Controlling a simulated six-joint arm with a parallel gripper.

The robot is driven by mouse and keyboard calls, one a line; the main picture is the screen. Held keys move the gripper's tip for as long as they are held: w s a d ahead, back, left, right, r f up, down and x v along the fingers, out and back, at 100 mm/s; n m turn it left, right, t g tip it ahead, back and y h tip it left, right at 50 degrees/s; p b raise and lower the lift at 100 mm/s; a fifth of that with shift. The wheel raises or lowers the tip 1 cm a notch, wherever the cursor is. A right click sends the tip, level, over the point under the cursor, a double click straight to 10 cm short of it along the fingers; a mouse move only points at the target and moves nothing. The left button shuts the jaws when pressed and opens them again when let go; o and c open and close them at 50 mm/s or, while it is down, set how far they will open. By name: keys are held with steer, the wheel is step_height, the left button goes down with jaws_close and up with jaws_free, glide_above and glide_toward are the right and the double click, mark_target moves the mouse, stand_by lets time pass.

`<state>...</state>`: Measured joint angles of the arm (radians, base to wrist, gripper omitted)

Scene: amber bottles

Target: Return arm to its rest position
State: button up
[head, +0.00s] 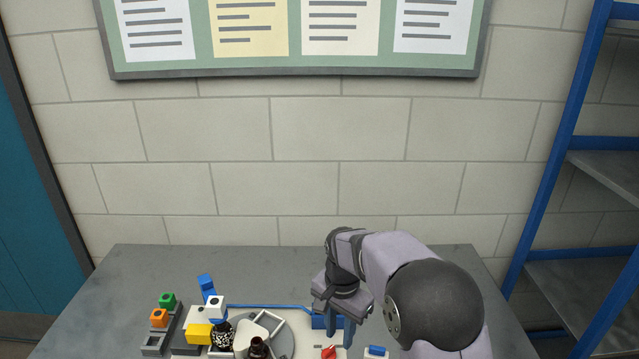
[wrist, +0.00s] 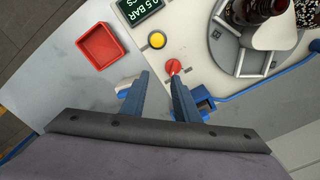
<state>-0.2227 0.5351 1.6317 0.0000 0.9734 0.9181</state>
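My arm reaches over the grey table from the lower right in the head view. My gripper (head: 339,333) points down above the right part of the white panel. In the wrist view my gripper (wrist: 160,76) shows two blue fingers with a gap between them and nothing held. A red knob (wrist: 173,66) on the panel lies just beyond the right fingertip; it also shows in the head view (head: 329,352). I cannot tell how high the fingertips are above the panel.
A yellow button (wrist: 157,39), a display (wrist: 139,12) and a red tray (wrist: 100,46) lie nearby. A round turntable (wrist: 216,52) carries amber bottles (wrist: 254,8). Colored blocks (head: 158,318) stand at the left. The table's back strip (head: 200,262) is largely clear; a blue shelf (head: 560,180) stands right.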

steer(key=s+d+n, duration=0.4)
steer(key=s+d, duration=0.1)
steer(key=s, duration=0.6)
steer(key=s+d+n, duration=0.4)
steer(key=s+d, duration=0.1)
steer(key=s, duration=0.6)
steer(key=shift+s, duration=0.15)
